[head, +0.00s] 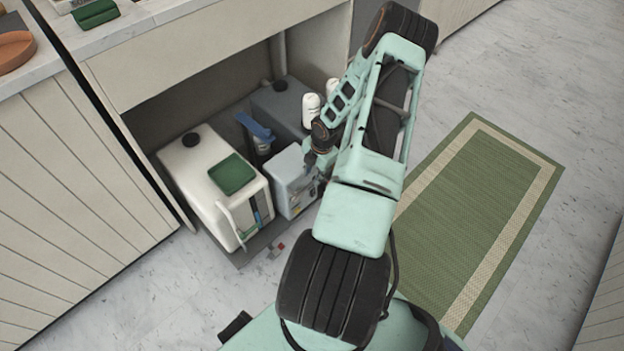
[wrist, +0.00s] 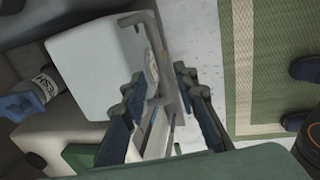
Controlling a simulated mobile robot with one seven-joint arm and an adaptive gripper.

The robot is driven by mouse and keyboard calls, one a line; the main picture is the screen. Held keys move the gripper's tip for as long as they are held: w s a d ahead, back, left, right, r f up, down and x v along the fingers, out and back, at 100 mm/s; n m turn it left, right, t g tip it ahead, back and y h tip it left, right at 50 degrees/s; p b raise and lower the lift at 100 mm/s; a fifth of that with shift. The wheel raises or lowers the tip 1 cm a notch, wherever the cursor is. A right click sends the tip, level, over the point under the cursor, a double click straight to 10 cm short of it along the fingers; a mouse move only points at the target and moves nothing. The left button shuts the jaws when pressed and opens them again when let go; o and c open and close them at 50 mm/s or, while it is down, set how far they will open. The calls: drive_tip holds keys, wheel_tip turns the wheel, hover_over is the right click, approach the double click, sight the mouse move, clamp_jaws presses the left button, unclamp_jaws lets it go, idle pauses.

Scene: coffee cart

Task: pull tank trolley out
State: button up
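The tank trolley (head: 243,258) is a low grey base at the floor of the open cabinet bay, mostly hidden by its load. A white tank (head: 200,170) with a black cap and a pale grey box (head: 292,178) stand on it. My gripper (head: 316,160) is at the right side of the box, its fingers partly hidden in the head view. In the wrist view, my gripper (wrist: 163,82) is open, its fingers on either side of a grey bar (wrist: 166,60) in front of the box's round gauge. I cannot tell whether they touch the bar, or what it is fixed to.
A green cloth (head: 232,174) lies on the white tank. A blue-topped bottle (head: 258,134), a dark grey container (head: 275,105) and white bottles (head: 311,108) stand behind. Cabinet panels flank the bay. A green mat (head: 480,200) lies on the floor at right.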

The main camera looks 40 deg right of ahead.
wheel_tip(320, 180, up, 7)
drive_tip(key=s, duration=0.1)
drive_tip(key=shift+s, duration=0.25)
idle(0.4)
